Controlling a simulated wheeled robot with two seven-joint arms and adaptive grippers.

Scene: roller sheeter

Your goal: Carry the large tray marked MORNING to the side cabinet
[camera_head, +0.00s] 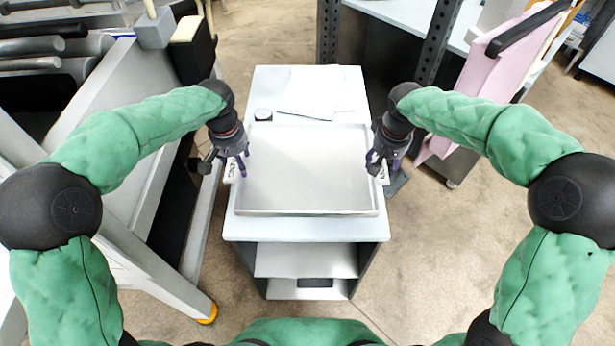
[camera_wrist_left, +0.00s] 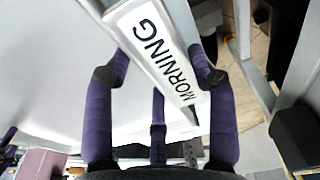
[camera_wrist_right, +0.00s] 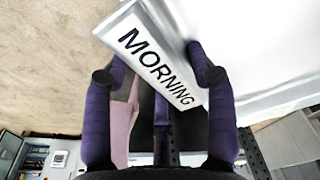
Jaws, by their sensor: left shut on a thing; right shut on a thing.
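The large tray (camera_head: 307,170) is a shallow, empty, pale tray over the white top of a small cabinet (camera_head: 305,229). I cannot tell whether it rests on that top or is just above it. White labels reading MORNING are on its left end (camera_wrist_left: 160,50) and right end (camera_wrist_right: 150,55). My left gripper (camera_head: 240,165) is shut on the tray's left rim, fingers on both sides of the wall in the left wrist view (camera_wrist_left: 160,85). My right gripper (camera_head: 378,165) is shut on the right rim, likewise in the right wrist view (camera_wrist_right: 155,80).
A large machine (camera_head: 120,130) stands close on the left. A pink cloth (camera_head: 490,85) hangs at right, near a perforated post (camera_head: 437,40). Floor (camera_head: 440,260) is open at right.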

